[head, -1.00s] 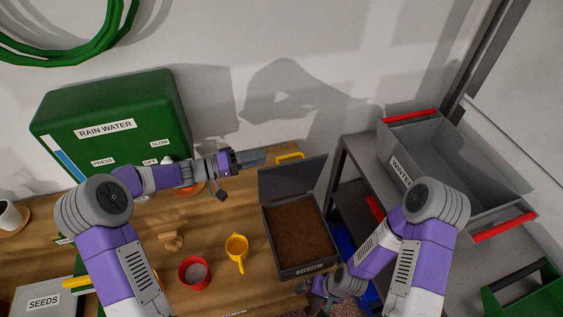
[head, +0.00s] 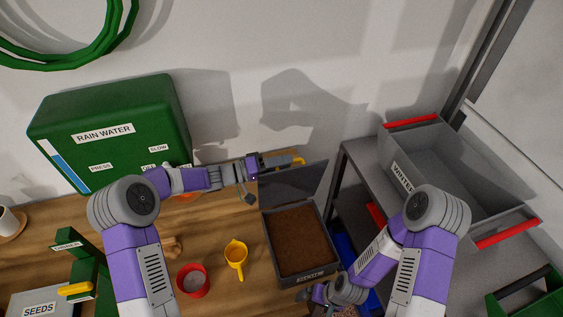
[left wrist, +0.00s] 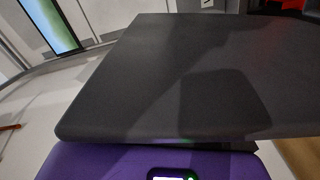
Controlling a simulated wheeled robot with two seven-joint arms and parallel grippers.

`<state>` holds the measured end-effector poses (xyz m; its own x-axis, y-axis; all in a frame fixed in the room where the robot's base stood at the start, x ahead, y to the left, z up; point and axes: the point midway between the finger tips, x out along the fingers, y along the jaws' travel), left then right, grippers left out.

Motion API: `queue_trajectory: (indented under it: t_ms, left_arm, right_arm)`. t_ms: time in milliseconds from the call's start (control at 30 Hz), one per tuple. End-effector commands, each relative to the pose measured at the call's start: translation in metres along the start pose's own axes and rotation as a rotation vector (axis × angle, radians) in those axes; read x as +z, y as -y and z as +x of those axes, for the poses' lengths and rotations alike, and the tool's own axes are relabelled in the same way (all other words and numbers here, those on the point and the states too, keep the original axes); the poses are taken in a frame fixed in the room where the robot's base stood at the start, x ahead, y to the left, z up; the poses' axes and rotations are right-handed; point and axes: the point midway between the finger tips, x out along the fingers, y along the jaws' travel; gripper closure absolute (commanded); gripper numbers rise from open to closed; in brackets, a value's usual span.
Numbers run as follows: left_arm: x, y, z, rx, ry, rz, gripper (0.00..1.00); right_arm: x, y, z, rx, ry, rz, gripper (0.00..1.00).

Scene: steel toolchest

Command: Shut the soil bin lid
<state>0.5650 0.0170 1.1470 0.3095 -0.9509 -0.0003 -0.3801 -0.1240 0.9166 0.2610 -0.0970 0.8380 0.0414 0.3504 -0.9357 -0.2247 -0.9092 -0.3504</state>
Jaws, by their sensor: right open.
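The soil bin (head: 331,264) is a grey box of brown soil on the wooden bench. Its grey lid (head: 308,181) stands open, raised along the bin's back edge. My left gripper (head: 284,161) is at the lid's upper left edge, its fingers together and pointing right. Whether it touches the lid cannot be told. My right gripper (head: 310,295) is open and empty near the bin's front edge.
A yellow cup (head: 236,255) and red pot (head: 193,281) stand left of the bin. The green rain water tank (head: 110,135) is at the back left. A grey shelf with a crate (head: 440,165) is on the right.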

Motion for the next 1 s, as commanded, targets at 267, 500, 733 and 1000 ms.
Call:
queue_trajectory:
  t_ms: [267, 500, 733, 1000]
  left_arm:
    - [0.000, 0.000, 0.000, 0.000, 0.000, 0.000, 0.79]
    - [0.001, 0.001, 0.000, -0.001, 0.000, -0.001, 1.00]
    - [0.001, 0.002, -0.001, -0.003, 0.001, -0.002, 1.00]
    - [0.003, 0.005, 0.001, -0.005, 0.001, -0.003, 1.00]
  right_arm:
    - [0.000, 0.000, 0.000, 0.000, 0.000, 0.000, 0.00]
    - [0.000, 0.000, 0.000, 0.000, 0.000, 0.000, 0.00]
    - [0.000, 0.000, 0.001, 0.000, 0.000, 0.000, 0.00]
    - [0.000, -0.004, 0.010, 0.000, 0.000, 0.000, 0.00]
